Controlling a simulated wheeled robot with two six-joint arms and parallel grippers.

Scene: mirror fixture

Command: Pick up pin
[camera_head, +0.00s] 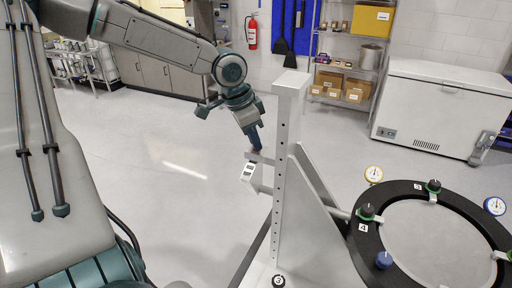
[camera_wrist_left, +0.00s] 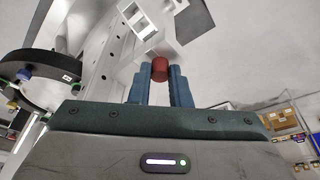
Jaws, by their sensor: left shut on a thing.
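My left gripper (camera_head: 254,138) reaches down from the upper left to the left side of the white upright post (camera_head: 287,150). In the left wrist view the blue fingers (camera_wrist_left: 160,88) are shut on a short red pin (camera_wrist_left: 159,68), whose rounded end shows between the tips. The pin is right by a white bracket (camera_head: 255,172) that sticks out from the post; I cannot tell whether they touch. The bracket also shows in the left wrist view (camera_wrist_left: 142,24). In the head view the fingers hide most of the pin. My right gripper is out of view.
A black ring (camera_head: 358,236) with several dark knobs and dial gauges (camera_head: 373,174) is at the right of the post. A white chest freezer (camera_head: 440,108) and shelves with boxes stand behind. The floor (camera_head: 165,160) left of the post is clear.

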